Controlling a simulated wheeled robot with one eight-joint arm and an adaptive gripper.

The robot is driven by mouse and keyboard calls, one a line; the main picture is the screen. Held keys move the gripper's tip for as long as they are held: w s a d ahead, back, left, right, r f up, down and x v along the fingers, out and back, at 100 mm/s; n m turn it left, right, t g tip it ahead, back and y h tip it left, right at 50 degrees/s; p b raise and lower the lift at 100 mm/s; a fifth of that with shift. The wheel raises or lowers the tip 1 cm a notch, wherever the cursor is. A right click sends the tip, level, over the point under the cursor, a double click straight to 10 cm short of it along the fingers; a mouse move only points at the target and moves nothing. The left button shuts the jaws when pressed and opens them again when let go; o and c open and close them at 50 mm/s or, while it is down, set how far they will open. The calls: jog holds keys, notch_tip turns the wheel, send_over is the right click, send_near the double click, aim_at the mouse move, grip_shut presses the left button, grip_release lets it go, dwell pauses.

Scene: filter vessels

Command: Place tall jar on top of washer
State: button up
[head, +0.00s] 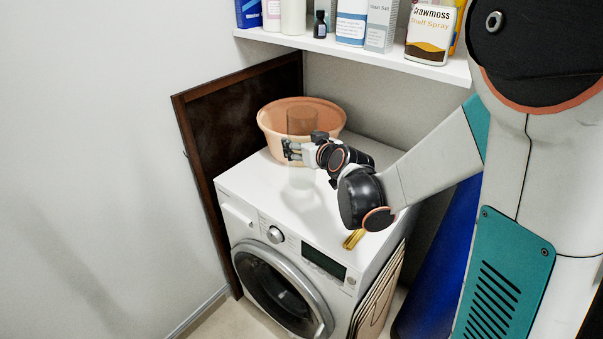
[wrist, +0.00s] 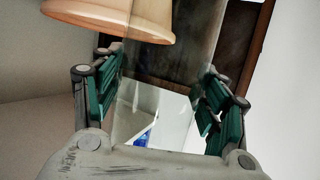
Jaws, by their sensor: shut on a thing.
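The tall jar (head: 301,179) is clear, see-through glass. In the head view it is upright at the washer's top, in front of the terracotta tub. My gripper (head: 291,151) is shut around its middle from the right. In the wrist view the jar (wrist: 160,110) fills the space between the green finger pads of my gripper (wrist: 162,98). The washer (head: 243,192) is white and front-loading, with a flat top. The jar's base appears at or just above this top; I cannot tell whether it touches.
The terracotta tub (head: 271,128) stands at the back of the washer's top and shows in the wrist view (wrist: 110,18). A yellow item (head: 353,239) lies near the right edge. A dark board (head: 235,120) leans at the left. A loaded shelf (head: 400,60) hangs above.

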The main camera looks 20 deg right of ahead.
aim_at(303, 167)
jog(key=shift+f+b, duration=1.35)
jog(key=shift+f, duration=2.6)
jog(key=o, duration=1.4)
jog(key=shift+s+a+r+m+g+h+p, duration=0.1)
jog(key=shift+s+r+m+g+h+p, duration=0.85)
jog(key=shift+s, duration=4.55)
jog(key=shift+s+a+r+n+g+y+p, duration=0.1)
jog(key=shift+s+r+n+g+y, duration=0.25)
jog(key=shift+s+r+g, duration=3.35)
jog(key=shift+s+a+r+m+t+h+p, duration=0.15)
jog(key=shift+s+t+h+p, duration=0.75)
jog(key=shift+s, duration=6.45)
